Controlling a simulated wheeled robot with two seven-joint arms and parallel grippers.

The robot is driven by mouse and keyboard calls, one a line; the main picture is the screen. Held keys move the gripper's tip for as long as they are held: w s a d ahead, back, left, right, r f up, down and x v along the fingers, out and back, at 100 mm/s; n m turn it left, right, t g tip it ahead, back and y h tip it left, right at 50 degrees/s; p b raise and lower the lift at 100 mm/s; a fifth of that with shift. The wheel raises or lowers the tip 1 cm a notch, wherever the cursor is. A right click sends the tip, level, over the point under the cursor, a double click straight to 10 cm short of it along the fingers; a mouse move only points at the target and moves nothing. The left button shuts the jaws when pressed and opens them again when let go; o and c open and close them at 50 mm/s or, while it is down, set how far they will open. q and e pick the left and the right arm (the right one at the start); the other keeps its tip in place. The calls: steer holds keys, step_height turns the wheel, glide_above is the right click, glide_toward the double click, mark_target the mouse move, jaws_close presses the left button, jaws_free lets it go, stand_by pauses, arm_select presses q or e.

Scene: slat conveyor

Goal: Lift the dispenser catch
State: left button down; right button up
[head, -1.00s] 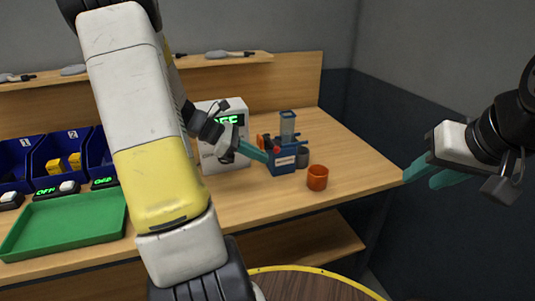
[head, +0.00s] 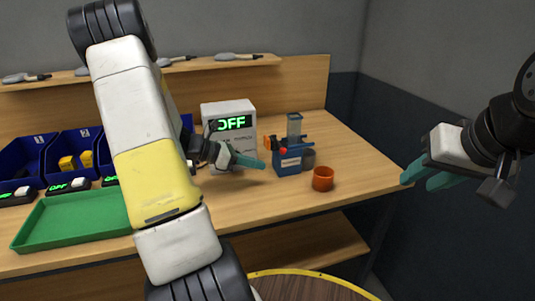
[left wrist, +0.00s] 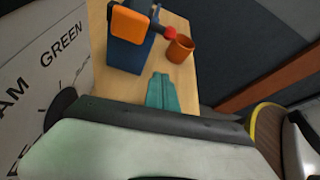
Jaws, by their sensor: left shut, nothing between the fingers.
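The dispenser (head: 288,157) is a small blue unit with a clear hopper on top, an orange part on its left side and a red knob in front. It stands on the wooden bench; in the left wrist view (left wrist: 128,52) its orange part and red knob face me. Which part is the catch I cannot tell for certain. My left gripper (head: 262,165) is shut and empty, its teal fingers just left of the dispenser and apart from it. The fingers also show in the left wrist view (left wrist: 161,80). My right gripper (head: 420,180) hangs right of the bench, its teal fingers apart and empty.
An orange cup (head: 323,179) stands right of the dispenser. A white box (head: 230,150) with a green OFF display stands behind my left gripper. Blue bins (head: 75,145) and a green tray (head: 75,220) are at left. The bench's right part is clear.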

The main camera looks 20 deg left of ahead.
mark_target(281, 150)
arm_select(q)
steer(key=x, duration=0.6)
steer(key=shift+s+d, duration=0.1)
steer(key=shift+s, duration=0.05)
steer(key=r, duration=0.1)
steer(key=w+r, duration=0.1)
steer(key=shift+d+r, duration=0.15)
steer(key=shift+r, duration=0.2)
steer(key=shift+w+r, duration=0.1)
steer(key=shift+r, duration=0.4)
steer(key=shift+r+n+g+h, duration=0.6)
steer(key=shift+r+n+g, duration=0.3)
steer(key=shift+r, duration=0.6)
steer(key=shift+w+a+r, duration=0.15)
steer(key=shift+w+r, duration=0.05)
steer(key=shift+r, duration=0.6)
steer(key=shift+w+a+r, duration=0.15)
steer(key=shift+w+r, duration=0.05)
steer(key=shift+r, duration=0.55)
